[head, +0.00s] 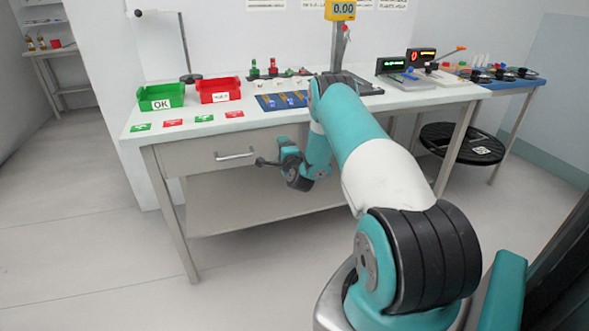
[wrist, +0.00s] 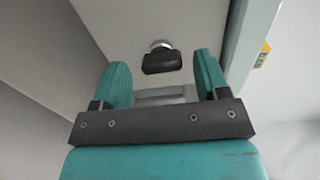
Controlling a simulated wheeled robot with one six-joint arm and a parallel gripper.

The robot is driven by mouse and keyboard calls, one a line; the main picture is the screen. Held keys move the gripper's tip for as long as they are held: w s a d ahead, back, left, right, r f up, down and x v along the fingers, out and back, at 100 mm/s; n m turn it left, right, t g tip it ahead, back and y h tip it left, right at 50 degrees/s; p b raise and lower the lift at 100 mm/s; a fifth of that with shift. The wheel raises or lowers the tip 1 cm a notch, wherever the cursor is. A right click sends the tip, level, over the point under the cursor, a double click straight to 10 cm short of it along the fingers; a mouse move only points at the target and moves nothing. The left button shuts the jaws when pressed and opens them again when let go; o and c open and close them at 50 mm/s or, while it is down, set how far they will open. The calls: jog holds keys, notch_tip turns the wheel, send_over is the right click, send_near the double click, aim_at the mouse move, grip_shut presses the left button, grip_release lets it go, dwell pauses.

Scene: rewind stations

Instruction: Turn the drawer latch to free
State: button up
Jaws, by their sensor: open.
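The drawer (head: 195,157) is in the front of the white workbench in the head view and looks closed, with a silver bar handle (head: 234,155). The latch (wrist: 162,62) shows in the wrist view as a short black knob on a round silver base. Its long side lies nearly level across that picture. My gripper (head: 291,150) is in front of the bench, right of the handle. In the wrist view its two teal fingers are open and empty. The latch appears between and beyond the fingertips, with no visible contact.
On the bench top (head: 225,125) stand a green bin (head: 160,96), a red bin (head: 218,90), blue trays and display boxes. A black round stool (head: 462,143) is at the right. A lower shelf (head: 240,208) runs under the drawer. The floor at left is clear.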

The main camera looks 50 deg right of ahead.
jog(key=b+v, duration=1.6)
jog(key=b, duration=0.7)
jog(key=shift+b, duration=0.3)
